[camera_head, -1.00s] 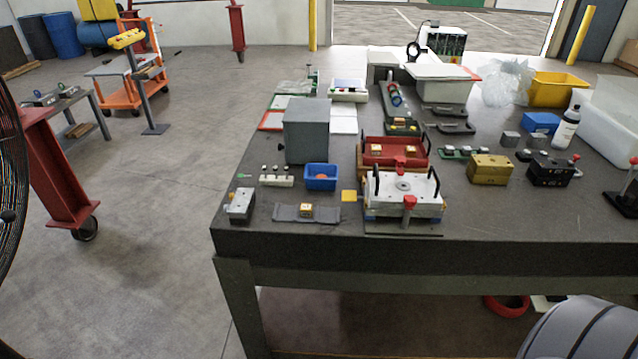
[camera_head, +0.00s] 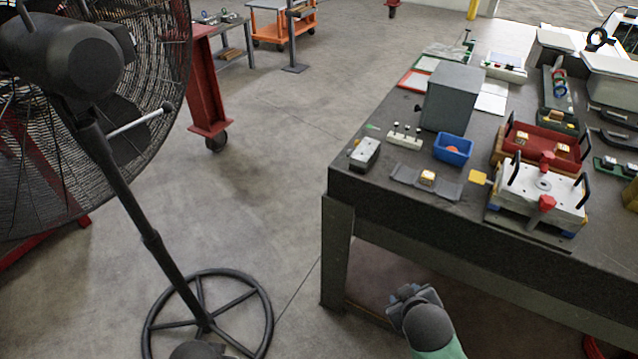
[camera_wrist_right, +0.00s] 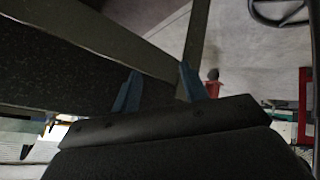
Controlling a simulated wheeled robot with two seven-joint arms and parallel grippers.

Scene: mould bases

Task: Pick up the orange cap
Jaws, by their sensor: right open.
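A small orange piece (camera_head: 452,149), which looks like the orange cap, lies inside a small blue bin (camera_head: 455,158) on the workbench. Only its top shows over the bin's rim. My right gripper (camera_head: 403,293) is below and in front of the bench's front edge, well away from the bin. In the right wrist view its two blue fingers (camera_wrist_right: 158,88) are apart with nothing between them. My left gripper does not show; only a dark rounded part, seemingly of my left arm, shows at the bottom edge of the head view.
A grey box (camera_head: 452,97) stands behind the bin. A white fixture plate with black handles (camera_head: 541,188) and a red tray (camera_head: 535,150) stand to its right. A grey mat (camera_head: 408,178) lies in front. A large floor fan (camera_head: 75,60) stands at left; the floor between is clear.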

